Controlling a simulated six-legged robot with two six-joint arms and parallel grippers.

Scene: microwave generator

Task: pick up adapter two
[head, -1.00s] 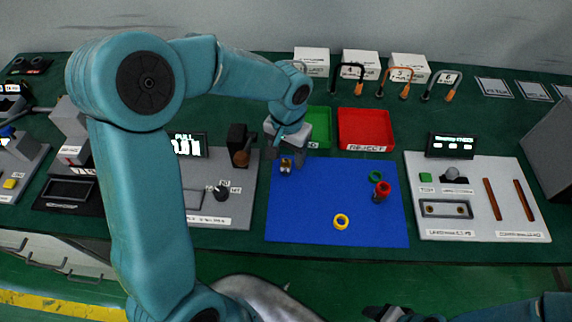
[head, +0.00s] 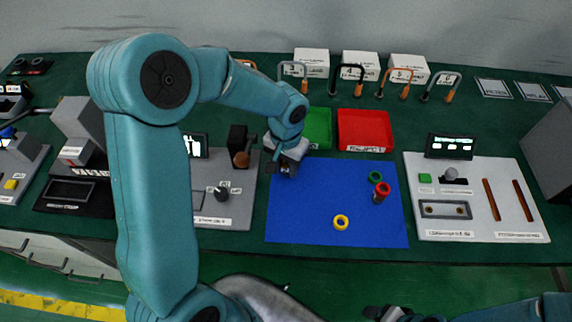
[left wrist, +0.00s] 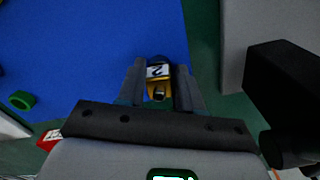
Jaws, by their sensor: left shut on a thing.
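Adapter two (left wrist: 158,72), a small brass-coloured piece with a white label reading 2, shows in the left wrist view between my left fingers. My left gripper (left wrist: 160,88) is shut on it. In the head view my left gripper (head: 284,164) is at the upper left corner of the blue mat (head: 310,205), and the arm and gripper hide the adapter there. I cannot tell whether the adapter still touches the mat. The dark end of my right arm (head: 385,313) shows at the bottom edge, too partly seen to tell its fingers.
A red tray (head: 366,127) and a green tray (head: 319,128) stand behind. A dark block with a brown knob (head: 240,150) is close left of my gripper.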

